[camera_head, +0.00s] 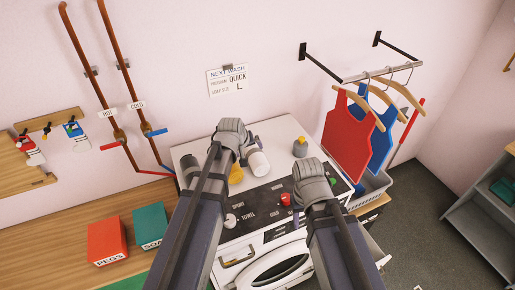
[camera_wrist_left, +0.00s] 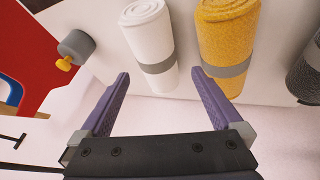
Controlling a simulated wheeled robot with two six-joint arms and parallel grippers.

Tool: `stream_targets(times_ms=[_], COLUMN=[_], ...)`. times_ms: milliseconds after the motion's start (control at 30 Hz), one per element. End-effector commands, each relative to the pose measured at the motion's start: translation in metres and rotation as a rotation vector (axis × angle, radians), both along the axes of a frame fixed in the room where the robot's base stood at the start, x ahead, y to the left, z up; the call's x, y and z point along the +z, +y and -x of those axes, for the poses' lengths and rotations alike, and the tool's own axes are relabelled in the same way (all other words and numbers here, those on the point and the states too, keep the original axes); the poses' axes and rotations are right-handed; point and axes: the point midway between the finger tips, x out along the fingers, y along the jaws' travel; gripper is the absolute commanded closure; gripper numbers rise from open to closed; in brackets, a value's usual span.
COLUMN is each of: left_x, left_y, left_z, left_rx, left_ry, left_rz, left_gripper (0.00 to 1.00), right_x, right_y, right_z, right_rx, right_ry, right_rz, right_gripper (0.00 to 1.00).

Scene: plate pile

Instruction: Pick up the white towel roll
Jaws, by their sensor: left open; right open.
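A grey bottle (camera_head: 300,147) with a yellow cap stands to the right. Red and blue aprons (camera_head: 348,136) hang at right.

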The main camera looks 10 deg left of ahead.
Motion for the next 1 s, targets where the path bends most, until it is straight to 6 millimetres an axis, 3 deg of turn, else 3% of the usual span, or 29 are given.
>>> stream_targets(times_ms=[267, 567, 833, 1000], left_x=[-0.001, -0.024, -0.027, -0.044], left_y=[0.000, -0.003, -0.004, -0.008], left_z=[0.000, -0.012, -0.014, -0.020], left_rx=[0.000, 0.000, 0.000, -0.001], left_ry=[0.000, 0.000, 0.000, 0.000], left_rz=[0.000, 0.000, 0.000, -0.001], left_gripper=[0.00, 0.00, 0.00, 0.00], right_x=[-0.001, -0.024, -0.027, -0.044], right_y=[0.000, 0.000, 0.000, 0.000], right_z=[0.000, 0.000, 0.000, 0.000], right_rx=[0.000, -0.002, -0.002, -0.002], right_ry=[0.000, -0.001, -0.001, -0.001], right_rz=[0.000, 0.000, 0.000, 0.000], right_gripper=[0.50, 0.50, 0.50, 0.50])
